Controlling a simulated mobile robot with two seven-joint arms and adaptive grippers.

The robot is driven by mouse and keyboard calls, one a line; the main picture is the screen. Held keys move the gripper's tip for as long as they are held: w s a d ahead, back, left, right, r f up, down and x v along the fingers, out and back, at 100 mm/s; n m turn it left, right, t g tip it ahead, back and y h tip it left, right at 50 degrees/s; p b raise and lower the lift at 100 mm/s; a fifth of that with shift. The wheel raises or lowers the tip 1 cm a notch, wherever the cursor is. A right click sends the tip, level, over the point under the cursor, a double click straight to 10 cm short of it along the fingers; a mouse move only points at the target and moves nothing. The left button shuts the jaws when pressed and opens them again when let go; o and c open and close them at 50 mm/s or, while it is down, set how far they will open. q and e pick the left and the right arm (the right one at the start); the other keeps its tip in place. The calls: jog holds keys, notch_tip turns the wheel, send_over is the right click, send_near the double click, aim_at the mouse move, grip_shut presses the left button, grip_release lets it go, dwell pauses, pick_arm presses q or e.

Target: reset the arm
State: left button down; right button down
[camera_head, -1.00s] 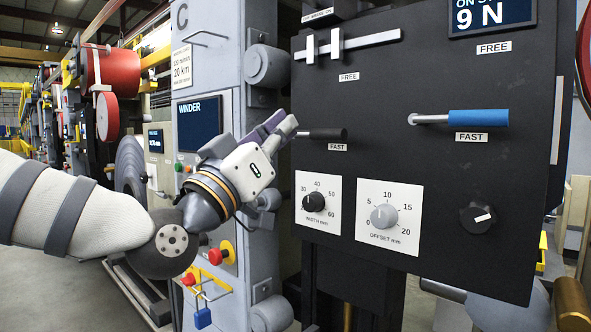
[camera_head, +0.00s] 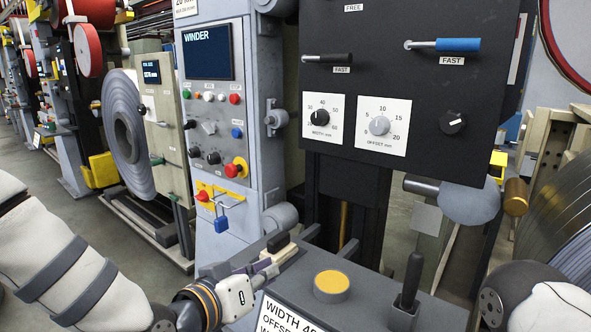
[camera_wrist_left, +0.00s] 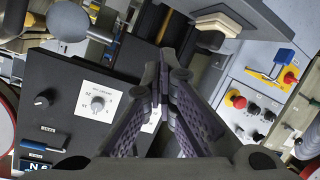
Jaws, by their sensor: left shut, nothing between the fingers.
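My left gripper (camera_head: 272,264) is low in the head view, at the left end of the grey console. Its fingers are together with nothing between them; the closed fingertips also show in the left wrist view (camera_wrist_left: 165,72). In the head view a dark block (camera_head: 278,241) stands just beyond the fingertips; whether they touch cannot be told. My left arm (camera_head: 65,265) comes in from the lower left. The black-handled lever (camera_head: 328,59) and blue-handled lever (camera_head: 447,45) are on the black panel, well above the gripper. My right gripper is out of view.
The console bears a yellow button (camera_head: 331,283), an upright black lever (camera_head: 410,282) and a white sign (camera_head: 285,316). The winder cabinet (camera_head: 213,120) with a blue padlock (camera_head: 222,225) stands behind my left gripper. A steel coil (camera_head: 570,215) is at the right.

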pick_arm(q)
jog(key=s+a+f+g+y, duration=0.2)
jog(key=s+a+f+g, duration=0.1)
jog(key=s+f, duration=0.6)
jog(key=s+a+f+g+y, duration=0.15)
jog(key=s+f+g, duration=0.25)
jog(key=s+f, duration=0.5)
jog(key=s+a+f+g+y, duration=0.1)
jog(key=s+a+f+g, duration=0.1)
jog(key=s, duration=0.6)
jog(key=s+a+f+n+g+y, duration=0.1)
jog(key=s+a+f+g, duration=0.2)
jog(key=s+a, duration=0.3)
jog(key=s+a+f+g+y, duration=0.2)
jog(key=s+a+f, duration=0.2)
jog(key=s, duration=0.8)
jog(key=shift+a+f+n+g, duration=0.3)
jog(key=shift+a+f+g, duration=0.05)
jog(key=shift+a+g, duration=0.05)
